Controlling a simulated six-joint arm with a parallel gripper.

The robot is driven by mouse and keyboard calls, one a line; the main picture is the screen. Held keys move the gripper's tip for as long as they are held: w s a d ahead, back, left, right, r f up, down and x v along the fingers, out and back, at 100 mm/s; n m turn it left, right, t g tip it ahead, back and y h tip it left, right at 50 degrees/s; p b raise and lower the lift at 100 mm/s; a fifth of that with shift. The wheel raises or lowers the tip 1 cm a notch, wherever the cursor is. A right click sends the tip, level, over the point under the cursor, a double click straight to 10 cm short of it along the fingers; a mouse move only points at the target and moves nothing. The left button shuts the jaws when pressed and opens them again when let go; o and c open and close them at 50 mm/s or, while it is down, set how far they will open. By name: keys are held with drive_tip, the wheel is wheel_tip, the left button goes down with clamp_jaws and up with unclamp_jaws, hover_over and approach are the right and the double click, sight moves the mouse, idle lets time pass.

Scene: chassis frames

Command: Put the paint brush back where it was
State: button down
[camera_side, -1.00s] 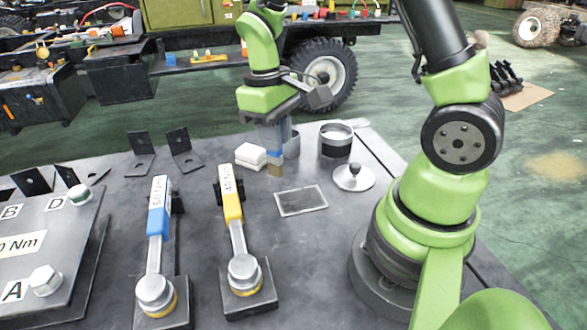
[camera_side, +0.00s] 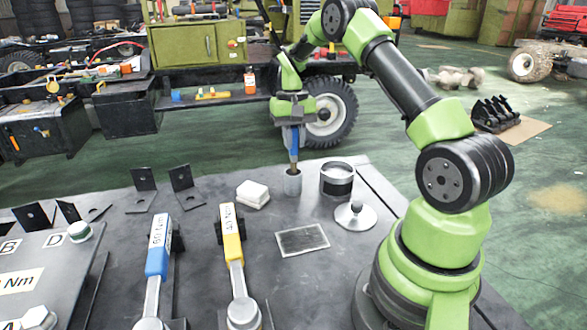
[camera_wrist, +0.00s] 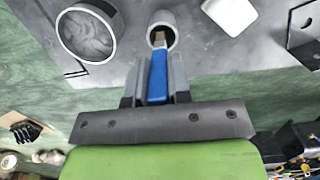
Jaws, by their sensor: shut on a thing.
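The paint brush (camera_side: 294,147) has a blue handle and a tan tip pointing down. My gripper (camera_side: 291,128) is shut on its handle, and the brush hangs about upright. Its tip is at the mouth of a small grey cup (camera_side: 292,184) at the back of the table. In the wrist view, the brush (camera_wrist: 158,75) lies between the fingers of my gripper (camera_wrist: 156,80), with its tip over the opening of the small cup (camera_wrist: 168,20). I cannot tell exactly how deep the tip sits in the cup.
A larger can (camera_side: 337,181) with a dark band stands right of the cup. A white block (camera_side: 253,194) is to the left. A round-knobbed lid (camera_side: 356,215) and a mesh plate (camera_side: 302,240) lie in front.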

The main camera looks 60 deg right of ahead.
sight(294, 161)
drive_tip(key=shift+f, duration=2.8)
drive_tip(key=c, duration=1.1)
unclamp_jaws()
drive_tip(key=shift+f, duration=0.15)
drive_tip(key=shift+o, duration=0.2)
